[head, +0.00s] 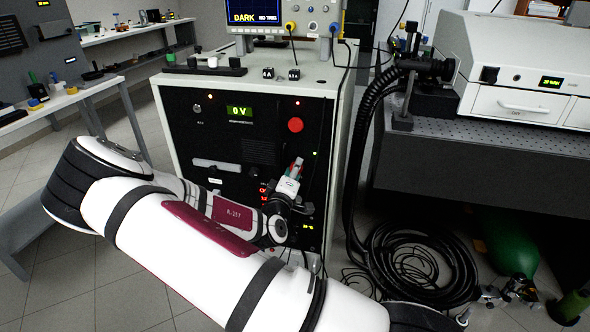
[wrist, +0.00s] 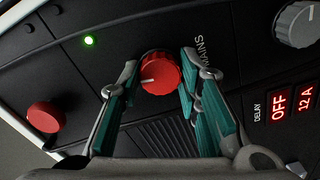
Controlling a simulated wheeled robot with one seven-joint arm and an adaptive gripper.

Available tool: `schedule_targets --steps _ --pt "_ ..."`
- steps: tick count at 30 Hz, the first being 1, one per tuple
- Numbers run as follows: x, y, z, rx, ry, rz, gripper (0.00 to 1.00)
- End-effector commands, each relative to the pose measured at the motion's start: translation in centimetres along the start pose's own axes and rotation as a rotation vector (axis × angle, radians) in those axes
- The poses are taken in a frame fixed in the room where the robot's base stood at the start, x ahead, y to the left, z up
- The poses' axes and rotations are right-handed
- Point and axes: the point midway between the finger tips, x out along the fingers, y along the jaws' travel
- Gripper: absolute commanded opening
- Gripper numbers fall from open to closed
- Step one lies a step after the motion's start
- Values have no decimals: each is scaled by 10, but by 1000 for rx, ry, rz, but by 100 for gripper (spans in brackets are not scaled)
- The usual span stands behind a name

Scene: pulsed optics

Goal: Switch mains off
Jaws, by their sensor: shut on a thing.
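The red mains knob (wrist: 161,73) sits on the dark front panel, next to the word MAINS, in the wrist view. Its white pointer line points to the left of that picture. My gripper (wrist: 158,82) has its teal finger pads on both sides of the knob and is shut on it. In the head view my gripper (head: 290,184) reaches the right part of the cabinet's black panel (head: 180,130), and I cannot clearly make out the knob there. A green lamp (wrist: 88,40) near the knob is lit.
A red button (head: 295,125) and a green display (head: 240,112) reading 0 V are above my gripper. A red display (wrist: 290,105) reads OFF and 12 A beside a grey knob (wrist: 298,24). Coiled black cables (head: 425,265) lie on the floor right of the cabinet.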

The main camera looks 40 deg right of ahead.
Motion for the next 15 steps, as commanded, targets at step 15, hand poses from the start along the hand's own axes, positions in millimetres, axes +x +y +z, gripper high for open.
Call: schedule_targets --steps 15 --pt "-1 -2 0 -200 1 -3 3"
